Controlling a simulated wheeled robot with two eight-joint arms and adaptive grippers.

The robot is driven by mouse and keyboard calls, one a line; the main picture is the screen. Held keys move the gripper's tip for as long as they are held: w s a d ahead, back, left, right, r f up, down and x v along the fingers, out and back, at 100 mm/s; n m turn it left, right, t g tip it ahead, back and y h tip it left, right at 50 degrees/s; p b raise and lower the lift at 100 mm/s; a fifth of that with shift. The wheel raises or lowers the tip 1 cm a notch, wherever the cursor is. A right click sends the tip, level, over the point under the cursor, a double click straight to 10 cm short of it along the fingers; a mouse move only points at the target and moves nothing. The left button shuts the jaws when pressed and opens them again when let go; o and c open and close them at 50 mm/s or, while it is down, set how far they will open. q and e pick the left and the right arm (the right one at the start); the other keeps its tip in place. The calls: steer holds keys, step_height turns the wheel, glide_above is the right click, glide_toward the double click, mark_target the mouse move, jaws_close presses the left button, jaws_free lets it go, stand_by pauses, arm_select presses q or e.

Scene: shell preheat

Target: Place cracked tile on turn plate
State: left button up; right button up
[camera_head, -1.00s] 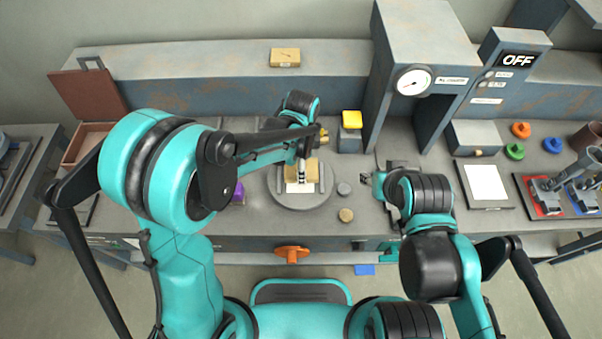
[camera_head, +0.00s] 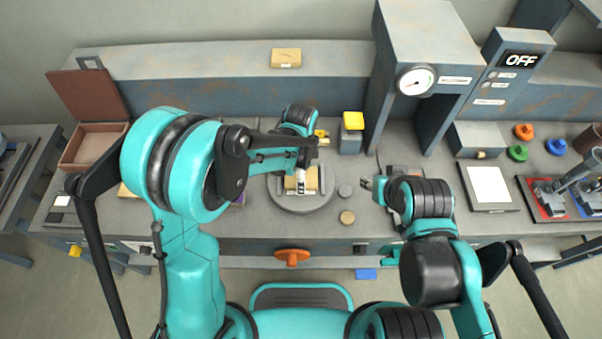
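The turn plate (camera_head: 302,208) is a round grey disc on the middle of the bench. A tan block-like piece with a pale face (camera_head: 313,180) is on it, between grey side rails; I cannot tell if this is the cracked tile or a holder under it. My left gripper (camera_head: 301,184) points down over this piece and hides part of it. Whether its fingers are closed on anything is not clear. My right gripper (camera_head: 367,183) is low over the bench, right of the turn plate and apart from it; its fingers are too small to read.
An open brown box (camera_head: 92,145) stands at the left. A yellow-topped block (camera_head: 352,121) is behind the turn plate, and a small tan disc (camera_head: 347,217) lies right of it. A gauge tower (camera_head: 420,60) rises at back right. A white-faced panel (camera_head: 488,188) lies farther right.

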arm_select(q)
steer(key=shift+r, duration=0.2)
step_height(320, 180, up, 12)
steer(key=p, duration=0.4)
steer(key=s+a+r+n+t, duration=0.3)
steer(key=s+a+n, duration=0.3)
steer(key=a+n, duration=0.3)
steer(key=s+a+r+n+t, duration=0.4)
steer(key=s+a+r+n, duration=0.1)
steer(key=a+n, duration=0.3)
steer(key=shift+s+a+n, duration=0.4)
steer(key=shift+s+n, duration=0.1)
steer(key=shift+s, duration=0.1)
step_height(320, 180, down, 4)
steer(key=b, duration=0.5)
steer(key=shift+f, duration=0.25)
